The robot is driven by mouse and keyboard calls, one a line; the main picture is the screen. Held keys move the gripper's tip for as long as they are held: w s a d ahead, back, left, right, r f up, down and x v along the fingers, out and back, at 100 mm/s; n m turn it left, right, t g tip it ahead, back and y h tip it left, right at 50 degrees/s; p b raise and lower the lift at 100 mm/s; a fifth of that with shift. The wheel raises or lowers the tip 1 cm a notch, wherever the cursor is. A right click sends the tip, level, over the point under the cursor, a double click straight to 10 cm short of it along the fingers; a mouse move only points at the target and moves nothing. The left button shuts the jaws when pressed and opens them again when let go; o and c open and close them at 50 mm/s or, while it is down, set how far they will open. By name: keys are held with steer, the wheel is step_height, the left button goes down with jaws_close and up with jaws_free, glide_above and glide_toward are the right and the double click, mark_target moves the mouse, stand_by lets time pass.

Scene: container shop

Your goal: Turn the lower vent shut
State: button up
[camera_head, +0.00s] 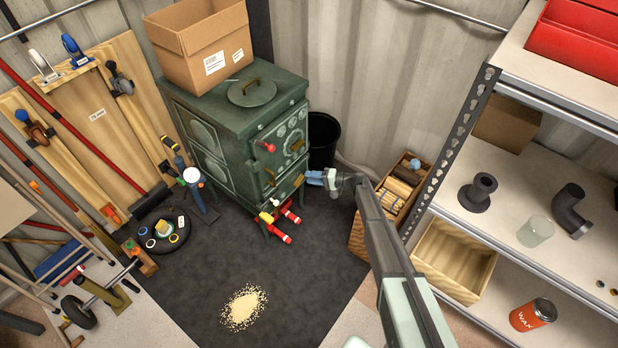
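The dark green stove (228,117) stands against the corrugated wall. Its front has an upper door with a red knob (269,147) and round details. A smaller lower section (284,189) has a handle and a small yellowish part by the gripper; I cannot make out the lower vent's setting. My gripper (309,178) comes in from the right, its blue tip close to the right side of that lower section. I cannot tell whether it touches the stove. Its fingers are too small and edge-on to show whether they are open or shut.
Red-handled items (284,228) lie on the dark mat (205,290) just below the stove front. A cardboard box (198,50) sits on the stove. A wooden crate (357,240) and metal shelving (446,160) stand at right. A yellowish granular pile (243,307) lies on the mat.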

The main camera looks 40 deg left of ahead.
steer(key=f+v, duration=0.2)
steer(key=v, duration=0.9)
steer(key=shift+d+r, duration=0.15)
steer(key=shift+d, duration=0.25)
stand_by(0.7)
stand_by(0.4)
steer(key=n+g+h, duration=0.3)
steer(key=n+h, duration=0.1)
steer(key=n, duration=0.3)
glide_toward(299, 180)
steer(key=x, duration=0.8)
steer(key=shift+f, duration=0.3)
steer(key=shift+s, duration=0.15)
steer(key=shift+c, duration=0.3)
